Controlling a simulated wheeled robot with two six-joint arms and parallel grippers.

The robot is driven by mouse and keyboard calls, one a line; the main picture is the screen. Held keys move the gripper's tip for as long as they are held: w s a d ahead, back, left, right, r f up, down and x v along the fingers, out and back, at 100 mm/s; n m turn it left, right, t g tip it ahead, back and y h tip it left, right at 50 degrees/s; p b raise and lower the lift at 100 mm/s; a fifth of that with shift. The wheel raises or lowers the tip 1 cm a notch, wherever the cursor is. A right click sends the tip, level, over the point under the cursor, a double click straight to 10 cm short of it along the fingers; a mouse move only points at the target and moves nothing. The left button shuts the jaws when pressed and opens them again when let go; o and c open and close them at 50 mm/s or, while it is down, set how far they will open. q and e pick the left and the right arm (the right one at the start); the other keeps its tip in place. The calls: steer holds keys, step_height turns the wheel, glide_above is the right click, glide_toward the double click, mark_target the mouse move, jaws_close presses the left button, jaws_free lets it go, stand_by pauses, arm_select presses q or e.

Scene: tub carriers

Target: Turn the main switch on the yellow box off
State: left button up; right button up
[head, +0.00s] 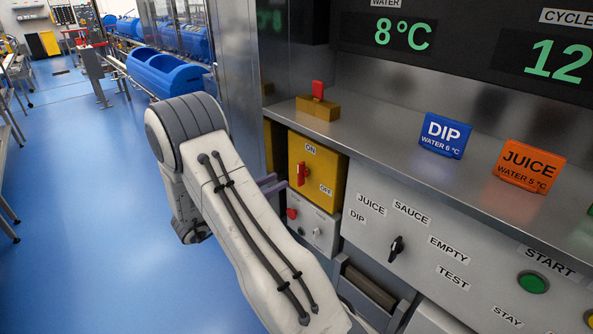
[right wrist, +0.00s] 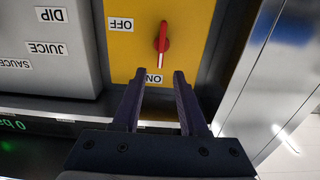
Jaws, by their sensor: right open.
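The yellow box (head: 331,172) is set in the machine's front in the head view. Its red main switch handle (head: 301,173) stands upright, in line with the ON label (head: 310,149); the OFF label (head: 326,189) is to the lower right. My right gripper (head: 272,184) is just left of the box, partly hidden by my arm. In the right wrist view, upside down, the open fingers (right wrist: 156,80) are empty and frame the ON label. The red handle (right wrist: 162,45) lies beyond the fingertips, apart from them in the picture. My left gripper is not in view.
A grey panel (head: 313,225) with a small red switch is below the yellow box. A black selector knob (head: 396,249) and green button (head: 533,282) are to the right. A steel shelf (head: 385,143) above bears blue and orange signs. Blue floor is open at left.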

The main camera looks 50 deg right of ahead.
mark_target(298, 170)
steer(key=d, duration=0.2)
steer(key=d+p, duration=0.1)
steer(key=d, duration=0.2)
steer(key=s+d, duration=0.1)
steer(key=d, duration=0.2)
steer(key=shift+d, duration=0.1)
jaws_close()
